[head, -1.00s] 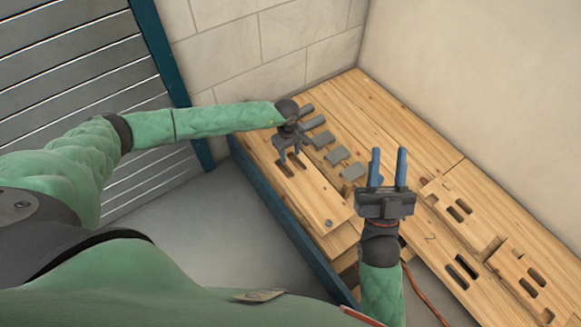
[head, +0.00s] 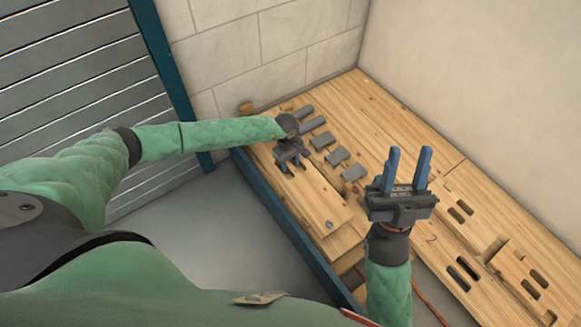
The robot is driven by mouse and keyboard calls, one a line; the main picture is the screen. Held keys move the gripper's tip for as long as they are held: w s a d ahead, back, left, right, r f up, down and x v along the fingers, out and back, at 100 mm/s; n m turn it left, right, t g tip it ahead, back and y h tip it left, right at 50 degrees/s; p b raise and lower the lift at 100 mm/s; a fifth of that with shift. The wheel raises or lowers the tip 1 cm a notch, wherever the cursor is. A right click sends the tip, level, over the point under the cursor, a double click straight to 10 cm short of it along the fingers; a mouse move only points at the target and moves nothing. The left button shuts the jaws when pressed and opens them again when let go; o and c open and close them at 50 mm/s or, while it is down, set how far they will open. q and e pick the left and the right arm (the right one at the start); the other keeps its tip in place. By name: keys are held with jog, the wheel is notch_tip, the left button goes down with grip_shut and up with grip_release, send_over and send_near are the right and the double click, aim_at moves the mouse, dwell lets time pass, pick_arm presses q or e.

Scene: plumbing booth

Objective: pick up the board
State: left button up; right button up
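A light wooden board (head: 318,203) lies flat on the stacked wood at the near left end of the bench, with a small round fitting near its front end. My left gripper (head: 293,169) points down over the board's far part. My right gripper (head: 407,158) is open and empty, fingers pointing up, above the middle of the bench and apart from the board.
Several grey blocks (head: 337,155) lie in a row behind the board. Slotted wooden boards (head: 462,208) lie at the right. A blue rail (head: 285,220) edges the bench. Walls close the back and right, a grey shutter (head: 70,60) the left. An orange cable (head: 430,305) hangs at the front.

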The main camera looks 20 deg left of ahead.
pick_arm(q)
grip_shut()
jog(key=shift+r, duration=0.2)
